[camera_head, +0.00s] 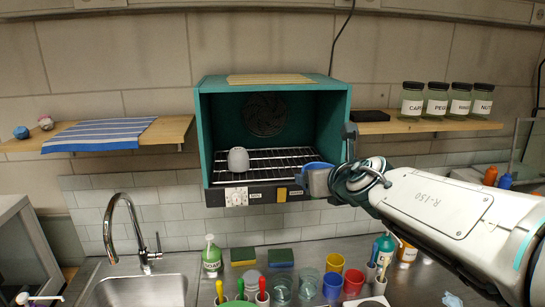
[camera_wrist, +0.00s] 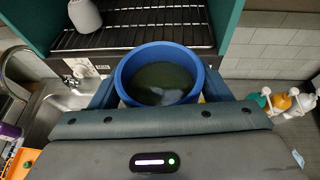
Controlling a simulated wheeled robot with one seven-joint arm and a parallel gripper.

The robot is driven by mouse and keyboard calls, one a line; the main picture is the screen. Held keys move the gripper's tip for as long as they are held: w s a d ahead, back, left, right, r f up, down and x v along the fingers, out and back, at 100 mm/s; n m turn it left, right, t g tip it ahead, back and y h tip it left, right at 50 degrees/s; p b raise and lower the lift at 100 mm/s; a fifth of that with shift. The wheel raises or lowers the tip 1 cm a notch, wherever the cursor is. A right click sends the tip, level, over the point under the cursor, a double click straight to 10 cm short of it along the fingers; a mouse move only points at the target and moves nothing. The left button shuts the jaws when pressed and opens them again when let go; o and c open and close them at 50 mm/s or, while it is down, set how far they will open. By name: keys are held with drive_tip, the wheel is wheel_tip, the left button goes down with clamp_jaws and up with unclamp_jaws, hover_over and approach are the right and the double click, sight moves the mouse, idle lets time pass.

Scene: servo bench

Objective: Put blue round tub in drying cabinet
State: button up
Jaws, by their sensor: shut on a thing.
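The drying cabinet (camera_head: 342,120) is a teal open-fronted box on the wall with a wire rack (camera_head: 276,164) and a round fan grille at its back. The blue round tub (camera_wrist: 158,52) is held between the two fingers of my gripper (camera_wrist: 160,92), its open top facing the wrist camera. In the head view the blue tub (camera_head: 312,166) is at the cabinet's front right corner, partly hidden by my gripper (camera_head: 318,181). In the wrist view the tub appears in front of the rack (camera_wrist: 135,37). A grey rounded object (camera_head: 238,160) stands on the rack's left side.
The rack's middle and right look clear. A shelf with several jars (camera_head: 437,101) is right of the cabinet, and a shelf with a striped cloth (camera_head: 99,134) is left. Cups, sponges, a soap bottle (camera_head: 211,256) and a sink with a tap (camera_head: 130,235) are below.

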drive_tip(key=shift+w+a+r, duration=0.3)
drive_tip(key=shift+w+a, duration=0.05)
drive_tip(key=shift+w, duration=0.25)
drive_tip(key=b, duration=0.1)
hover_over(293, 166)
drive_tip(key=shift+s+f+b, duration=0.1)
drive_tip(key=shift+f+b, duration=1.1)
drive_tip(key=shift+f, duration=0.6)
drive_tip(key=shift+f, duration=0.15)
drive_tip(key=o, duration=1.1)
